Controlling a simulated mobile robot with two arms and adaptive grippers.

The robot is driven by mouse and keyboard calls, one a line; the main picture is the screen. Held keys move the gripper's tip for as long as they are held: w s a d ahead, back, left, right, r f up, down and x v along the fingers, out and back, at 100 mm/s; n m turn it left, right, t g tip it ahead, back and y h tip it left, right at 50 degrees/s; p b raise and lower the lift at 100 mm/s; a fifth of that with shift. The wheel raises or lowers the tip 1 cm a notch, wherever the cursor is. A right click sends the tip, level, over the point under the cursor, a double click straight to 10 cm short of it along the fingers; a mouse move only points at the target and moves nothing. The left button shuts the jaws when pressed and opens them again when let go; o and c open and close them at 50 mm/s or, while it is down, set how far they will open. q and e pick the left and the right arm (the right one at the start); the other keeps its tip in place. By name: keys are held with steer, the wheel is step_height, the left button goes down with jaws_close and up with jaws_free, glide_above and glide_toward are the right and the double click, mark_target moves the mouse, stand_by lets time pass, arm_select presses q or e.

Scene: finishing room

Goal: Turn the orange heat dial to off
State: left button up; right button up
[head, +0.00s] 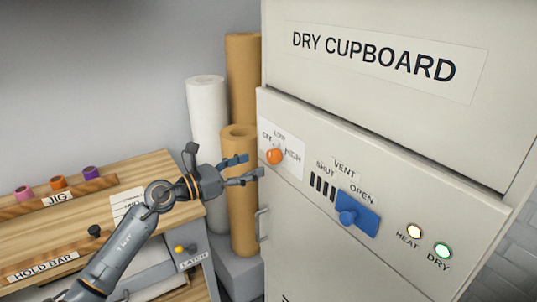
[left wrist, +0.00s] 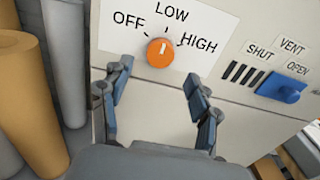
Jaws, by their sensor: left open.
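The orange heat dial (head: 274,156) is on the white label plate of the cupboard panel. In the left wrist view the dial (left wrist: 160,52) sits below the words OFF, LOW and HIGH, and its pale mark points up, roughly toward LOW. My left gripper (head: 248,167) is open, just left of the dial in the head view. In the left wrist view its two fingers (left wrist: 159,75) are spread wide, with the dial between and beyond their tips. The fingers appear apart from the dial. My right gripper is not in view.
A blue vent slider (head: 358,216) is right of the dial. HEAT (head: 414,231) and DRY (head: 442,250) lamps are farther right. Paper rolls (head: 241,180) stand left of the cupboard, behind my gripper. A wooden workbench (head: 60,228) is at the left.

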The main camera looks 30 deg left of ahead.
mark_target(270, 159)
arm_select(q)
steer(key=p+x, duration=0.1)
steer(key=x, duration=0.4)
steer(key=shift+w+d, duration=0.1)
steer(key=shift+w, duration=0.2)
steer(key=shift+w+d, duration=0.2)
steer(key=shift+w, duration=0.2)
steer(key=c, duration=1.2)
steer(key=shift+o, duration=0.2)
steer(key=shift+p, duration=0.3)
